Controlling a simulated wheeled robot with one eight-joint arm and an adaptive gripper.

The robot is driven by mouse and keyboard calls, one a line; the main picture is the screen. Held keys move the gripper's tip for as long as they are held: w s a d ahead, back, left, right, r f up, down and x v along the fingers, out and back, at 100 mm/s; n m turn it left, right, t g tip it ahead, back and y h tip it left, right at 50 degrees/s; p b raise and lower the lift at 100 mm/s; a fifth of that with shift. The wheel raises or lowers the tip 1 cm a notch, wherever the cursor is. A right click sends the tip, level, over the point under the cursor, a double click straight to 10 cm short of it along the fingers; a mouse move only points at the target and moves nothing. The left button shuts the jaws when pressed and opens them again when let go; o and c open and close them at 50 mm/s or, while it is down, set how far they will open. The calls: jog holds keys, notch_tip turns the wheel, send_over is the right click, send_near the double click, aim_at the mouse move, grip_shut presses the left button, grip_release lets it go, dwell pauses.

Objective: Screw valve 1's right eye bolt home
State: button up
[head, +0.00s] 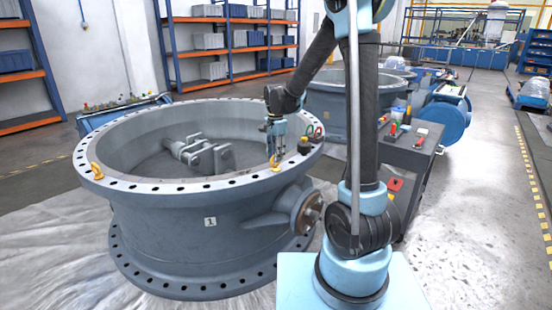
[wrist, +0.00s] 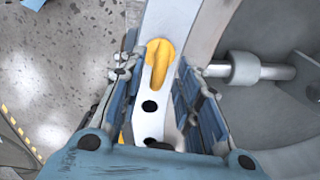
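Valve 1 (head: 190,240) is a large grey flanged ring lying flat, with a "1" label on its side. Its right yellow eye bolt (head: 274,163) stands on the top flange's near right part. My gripper (head: 275,146) points down over that bolt. In the wrist view the yellow eye bolt (wrist: 158,60) shows between the two fingers of my gripper (wrist: 157,75), with gaps on both sides, so the gripper looks open. The bolt's lower end is hidden, so I cannot tell how deep it sits. The left eye bolt (head: 97,171) stands on the flange's left side.
Small dark and red items (head: 312,138) sit on the flange just right of my gripper. A shaft stub (head: 308,212) sticks out of the valve's right side. A dark workbench (head: 412,150) with tools stands at the right. Open floor (head: 480,200) lies beyond it.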

notch_tip(320, 180, up, 10)
jog(key=shift+r, duration=0.15)
dwell(0.3)
jog(key=shift+d, duration=0.1)
